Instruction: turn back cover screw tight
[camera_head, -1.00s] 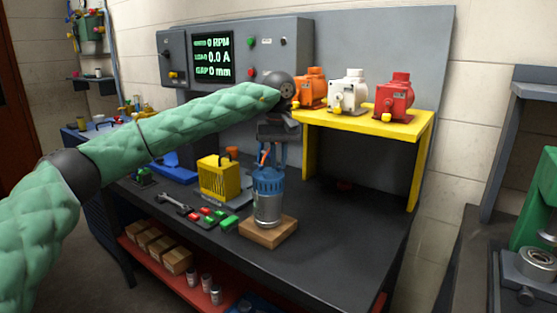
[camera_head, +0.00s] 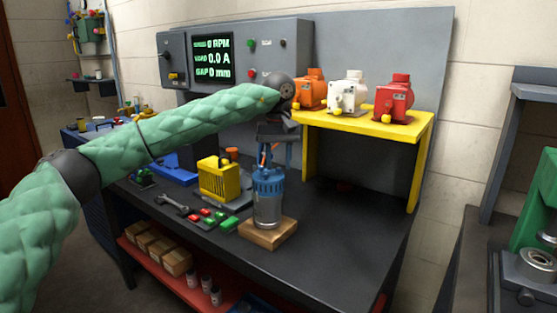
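A motor with a silver body and a blue top (camera_head: 267,195) stands upright on a wooden block (camera_head: 268,233) on the dark workbench. My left arm, in a green quilted sleeve, reaches in from the left. My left gripper (camera_head: 275,158) points down directly over the motor's blue top. Something thin and orange shows between its fingers, but the fingertips are too small to tell whether they are open or shut. The back cover screw cannot be made out. My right gripper is not in view.
A yellow shelf (camera_head: 360,124) holds orange (camera_head: 309,90), white (camera_head: 347,93) and red (camera_head: 395,98) motors. A yellow box (camera_head: 219,180), a wrench (camera_head: 172,203) and red and green parts (camera_head: 213,217) lie left of the block. The bench right of it is clear.

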